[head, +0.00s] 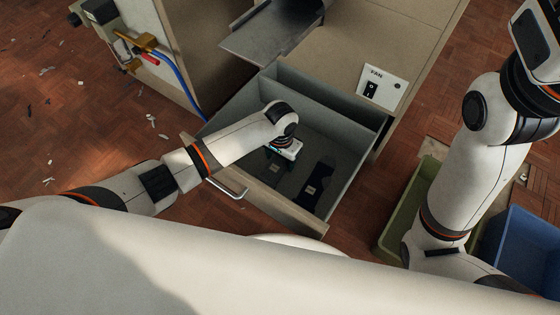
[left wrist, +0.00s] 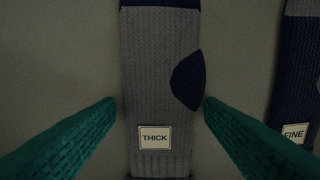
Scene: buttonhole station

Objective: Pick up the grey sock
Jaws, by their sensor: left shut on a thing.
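The grey sock (left wrist: 160,60) lies flat in the left wrist view, ribbed, with a navy heel patch and navy at the top end. It has a label reading THICK. My left gripper (left wrist: 160,103) has its green fingers at the sock's two sides, shut on it. In the head view my left gripper (head: 279,153) reaches down into the open drawer (head: 342,118) and hides much of what is under it. My right gripper is not in view.
A dark navy sock (head: 318,180) lies to the right in the drawer; its label reads FINE in the left wrist view (left wrist: 287,75). A dark metal tray (head: 265,35) juts out above the drawer's back. A green bin (head: 400,215) and a blue bin (head: 520,245) stand at right.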

